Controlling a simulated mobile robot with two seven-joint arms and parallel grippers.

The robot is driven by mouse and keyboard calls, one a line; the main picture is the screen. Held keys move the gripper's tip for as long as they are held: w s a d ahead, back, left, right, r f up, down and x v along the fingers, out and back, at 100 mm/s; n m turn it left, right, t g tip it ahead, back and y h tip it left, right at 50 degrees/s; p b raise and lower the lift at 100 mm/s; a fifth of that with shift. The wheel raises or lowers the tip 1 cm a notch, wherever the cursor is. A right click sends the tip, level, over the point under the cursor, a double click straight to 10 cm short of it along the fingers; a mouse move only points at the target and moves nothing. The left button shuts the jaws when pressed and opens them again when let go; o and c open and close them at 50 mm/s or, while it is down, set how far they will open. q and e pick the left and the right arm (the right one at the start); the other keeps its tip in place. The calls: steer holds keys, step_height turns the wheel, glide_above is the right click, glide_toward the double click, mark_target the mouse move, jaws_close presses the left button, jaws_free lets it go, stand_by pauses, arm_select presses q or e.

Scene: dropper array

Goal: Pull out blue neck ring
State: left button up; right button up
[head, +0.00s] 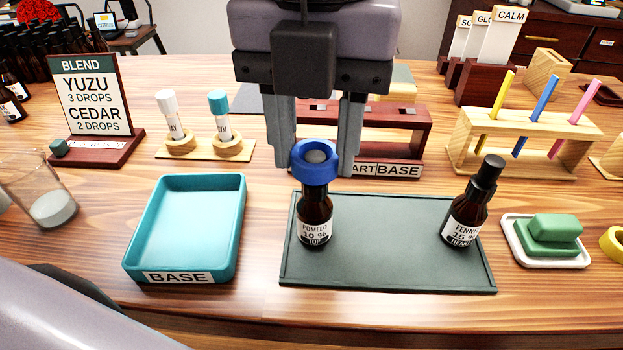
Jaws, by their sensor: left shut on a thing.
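The blue neck ring (299,160) sits around the top of the dark dropper bottle labelled POMELO 10 % TOP (315,230). A grey rounded tip shows in the ring's opening. The bottle stands upright on the left part of the dark green mat (390,275). My left gripper (314,168) is shut on the blue neck ring, one finger on each side. Where the fingers touch it is partly hidden by the ring. My right gripper is not in view.
A teal BASE tray (184,266) lies left; a dark red rack (415,130) stands behind. A soap dish (512,258), pipette stand (470,160), and glass beaker (45,195) flank the area.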

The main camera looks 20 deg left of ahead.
arm_select(q)
steer(key=shift+r+p, duration=1.8)
steer(key=shift+r, duration=1.1)
